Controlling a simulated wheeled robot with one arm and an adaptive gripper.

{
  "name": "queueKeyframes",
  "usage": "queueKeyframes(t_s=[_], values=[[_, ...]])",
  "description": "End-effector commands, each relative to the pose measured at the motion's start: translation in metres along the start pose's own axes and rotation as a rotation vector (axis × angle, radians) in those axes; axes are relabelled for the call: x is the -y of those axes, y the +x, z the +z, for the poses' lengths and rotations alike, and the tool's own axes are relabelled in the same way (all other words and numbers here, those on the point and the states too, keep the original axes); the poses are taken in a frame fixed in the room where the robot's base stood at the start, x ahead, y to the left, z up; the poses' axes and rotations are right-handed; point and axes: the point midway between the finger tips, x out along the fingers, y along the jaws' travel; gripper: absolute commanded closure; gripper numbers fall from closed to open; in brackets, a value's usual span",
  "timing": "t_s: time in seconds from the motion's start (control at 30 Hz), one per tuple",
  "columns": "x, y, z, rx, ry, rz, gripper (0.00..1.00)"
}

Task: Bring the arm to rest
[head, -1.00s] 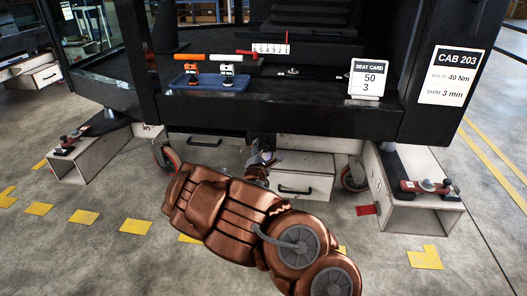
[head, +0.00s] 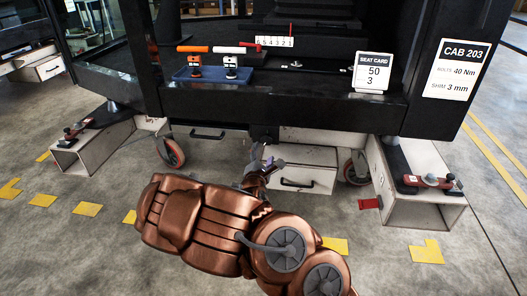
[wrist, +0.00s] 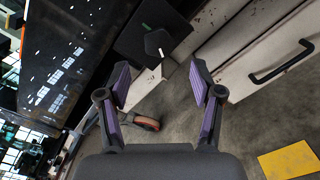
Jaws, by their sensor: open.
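My copper-coloured arm (head: 205,215) reaches from the bottom of the head view toward the trolley under the cab. My gripper (head: 262,150) is small and partly hidden there, in front of the white drawer unit. In the wrist view my gripper (wrist: 160,75) has its two purple-padded fingers spread apart. Nothing is between them; grey floor and a white drawer side show beyond.
The cab's dark ledge (head: 320,100) overhangs near my gripper and carries a blue tray (head: 213,77) and a seat card (head: 373,72). A drawer unit (head: 300,172) and caster wheels (head: 170,153) stand below. White hollow supports (head: 425,212) flank it. Floor in front is open.

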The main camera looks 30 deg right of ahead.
Motion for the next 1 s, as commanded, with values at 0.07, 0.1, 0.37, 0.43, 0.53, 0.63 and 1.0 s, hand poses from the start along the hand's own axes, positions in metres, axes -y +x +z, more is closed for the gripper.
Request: queueKeyframes(t_s=[0.07, 0.1, 0.37, 0.43, 0.53, 0.63, 1.0], values=[[0.000, -0.004, 0.000, -0.001, 0.000, 0.001, 0.34], [-0.001, -0.005, -0.001, -0.001, 0.001, 0.001, 0.34], [-0.001, -0.008, 0.000, 0.000, 0.001, 0.002, 0.34], [-0.001, -0.008, 0.000, 0.000, 0.000, 0.002, 0.34], [0.000, -0.008, 0.000, 0.000, 0.000, 0.002, 0.34], [-0.001, -0.008, 0.000, 0.000, 0.000, 0.002, 0.34], [-0.017, -0.012, 0.029, -0.029, 0.159, -0.120, 0.34]])
